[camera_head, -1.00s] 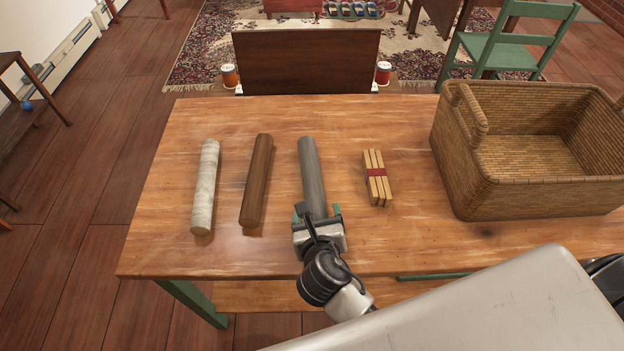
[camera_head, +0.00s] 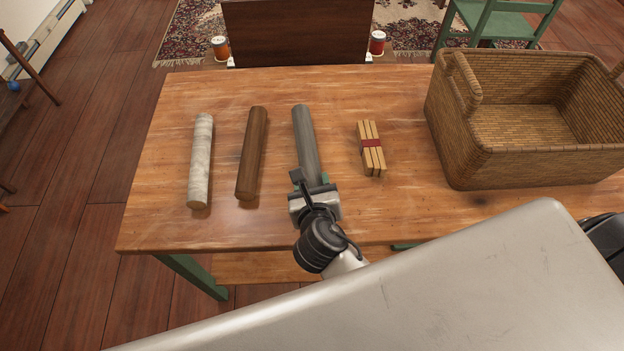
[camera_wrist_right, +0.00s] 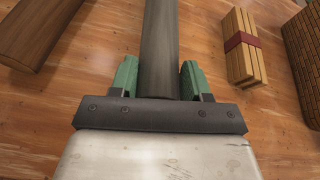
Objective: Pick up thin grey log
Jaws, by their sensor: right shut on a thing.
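The thin grey log (camera_head: 305,135) lies lengthwise on the wooden table, between a brown log and a tied bundle of sticks. My right gripper (camera_head: 311,183) is at the log's near end, its green fingers shut on it from both sides. In the right wrist view the log (camera_wrist_right: 159,50) runs between the green fingers (camera_wrist_right: 158,80). The log's near end is hidden by the gripper. I cannot tell whether it is clear of the table. My left gripper is not in view.
A white-barked log (camera_head: 201,160) and a brown log (camera_head: 252,152) lie to the left. The bundle of sticks (camera_head: 371,148) lies to the right, beside a large wicker basket (camera_head: 540,165). Bare table (camera_head: 400,210) shows in front of the bundle.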

